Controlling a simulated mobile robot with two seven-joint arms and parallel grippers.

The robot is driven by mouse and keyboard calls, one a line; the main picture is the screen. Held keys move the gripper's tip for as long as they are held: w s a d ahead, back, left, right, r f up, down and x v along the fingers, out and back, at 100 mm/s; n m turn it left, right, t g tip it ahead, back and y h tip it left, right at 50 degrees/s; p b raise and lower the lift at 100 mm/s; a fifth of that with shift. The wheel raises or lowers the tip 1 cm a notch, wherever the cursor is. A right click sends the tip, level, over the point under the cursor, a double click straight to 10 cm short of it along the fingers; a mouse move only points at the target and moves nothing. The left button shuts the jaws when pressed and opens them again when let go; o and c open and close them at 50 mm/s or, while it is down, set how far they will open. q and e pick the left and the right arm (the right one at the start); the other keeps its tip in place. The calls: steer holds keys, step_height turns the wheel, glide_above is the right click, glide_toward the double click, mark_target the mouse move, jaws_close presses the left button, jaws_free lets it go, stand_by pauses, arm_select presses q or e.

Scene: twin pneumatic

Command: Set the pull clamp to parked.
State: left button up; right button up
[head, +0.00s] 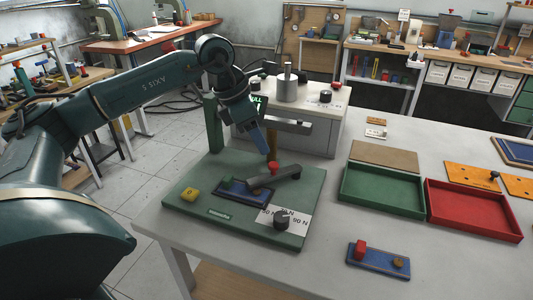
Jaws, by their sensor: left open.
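A green base plate (190,226) lies on the near left of the table. It bears a dark blue block (234,192) with a grey lever arm (272,178) lying across it, slanting up to the right. I take this to be the pull clamp, but I cannot read its name. A red tip (272,168) and a brown post (271,146) stand behind the lever. My left gripper (264,148) is open and points down just behind and above the lever, apart from it as far as I can tell. My right gripper is not in view.
A grey box (325,132) with knobs stands behind. Green (383,208) and red (474,232) trays and a blue plate (379,264) lie to the right.

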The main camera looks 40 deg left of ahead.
mark_target(275, 170)
arm_select(q)
steer(key=v, duration=0.6)
